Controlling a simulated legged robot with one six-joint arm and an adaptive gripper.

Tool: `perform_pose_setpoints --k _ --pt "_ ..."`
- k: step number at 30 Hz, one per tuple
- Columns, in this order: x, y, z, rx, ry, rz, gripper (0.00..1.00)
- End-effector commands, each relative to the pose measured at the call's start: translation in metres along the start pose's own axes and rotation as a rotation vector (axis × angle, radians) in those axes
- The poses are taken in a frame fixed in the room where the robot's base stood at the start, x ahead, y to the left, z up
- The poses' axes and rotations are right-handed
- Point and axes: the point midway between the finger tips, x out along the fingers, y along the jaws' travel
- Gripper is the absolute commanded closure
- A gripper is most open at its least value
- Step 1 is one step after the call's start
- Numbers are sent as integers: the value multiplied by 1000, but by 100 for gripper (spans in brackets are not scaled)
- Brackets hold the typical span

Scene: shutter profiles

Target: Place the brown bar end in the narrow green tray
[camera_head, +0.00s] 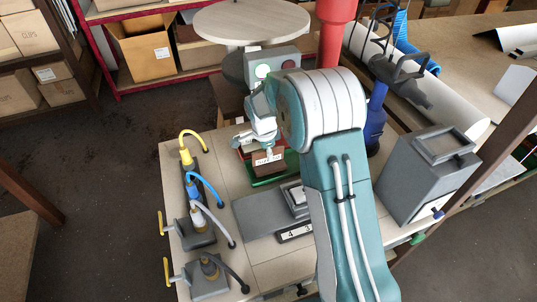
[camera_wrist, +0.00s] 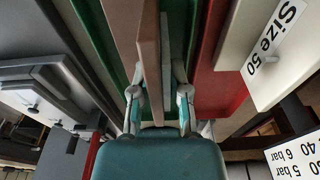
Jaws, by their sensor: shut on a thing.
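The brown bar end (camera_wrist: 149,50) stands as a narrow upright strip between the two fingers of my gripper (camera_wrist: 160,95) in the wrist view. The fingers are shut on it. A green tray (camera_wrist: 98,40) runs along its left side, and a red tray (camera_wrist: 217,85) lies to its right. In the head view my gripper (camera_head: 266,146) points down over the green tray (camera_head: 289,160) near the table's back. A brown piece with a white label (camera_head: 267,158) shows just below it. The lower edge of the held bar end is hidden, so I cannot tell whether it touches the tray.
Valve blocks with coloured hoses (camera_head: 197,205) stand on the table's left. A grey plate (camera_head: 265,215) lies in front of the trays. A grey machine box (camera_head: 425,175) stands right, and a signal box (camera_head: 272,67) behind. A "Size 50" label (camera_wrist: 275,40) is close right in the wrist view.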

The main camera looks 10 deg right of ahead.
Motion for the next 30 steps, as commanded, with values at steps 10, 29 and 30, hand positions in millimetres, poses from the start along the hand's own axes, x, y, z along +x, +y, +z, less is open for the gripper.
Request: perform_pose_setpoints --k 10,29,30 --pt "8 0 2 -1 1 -1 100" --pt "-8 -1 1 -1 1 -4 44" --pt "-14 -1 1 -1 1 -5 44"
